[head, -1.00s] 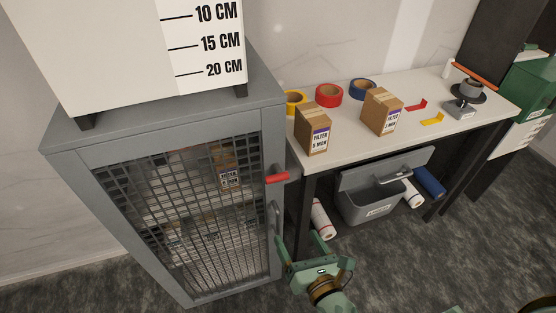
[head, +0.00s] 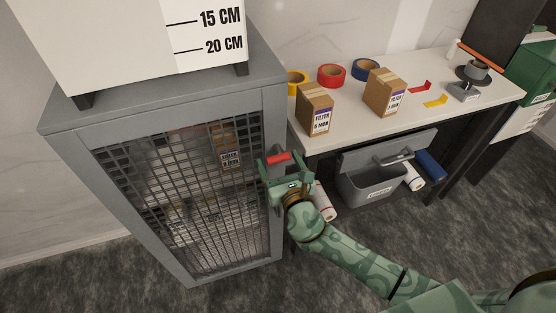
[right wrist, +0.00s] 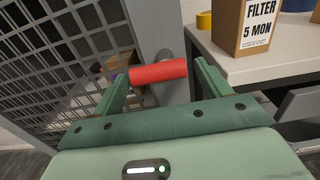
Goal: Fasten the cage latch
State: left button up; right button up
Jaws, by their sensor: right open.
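The cage (head: 110,140) is a grey metal cabinet with a mesh door (head: 190,205), which looks closed. Its latch has a red handle (head: 278,159) on the right side of the door frame, lying roughly level and pointing right. My right gripper (head: 283,165) is at the latch, its fingers on either side of the red handle. In the right wrist view the red handle (right wrist: 158,72) lies crosswise between the two open fingertips (right wrist: 160,80); I cannot tell whether either finger touches it. My left gripper is out of view.
A white bench (head: 420,105) stands right of the cage, its edge close to my right gripper. It bears filter boxes (head: 314,108), tape rolls (head: 331,75) and a small grey stand (head: 464,92). Below are a grey bin (head: 372,187) and rolls. The floor in front is clear.

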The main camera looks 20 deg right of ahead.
jog(key=shift+w, duration=0.55)
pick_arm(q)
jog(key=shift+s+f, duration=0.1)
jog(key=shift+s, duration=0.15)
pick_arm(e)
jog(key=c, duration=1)
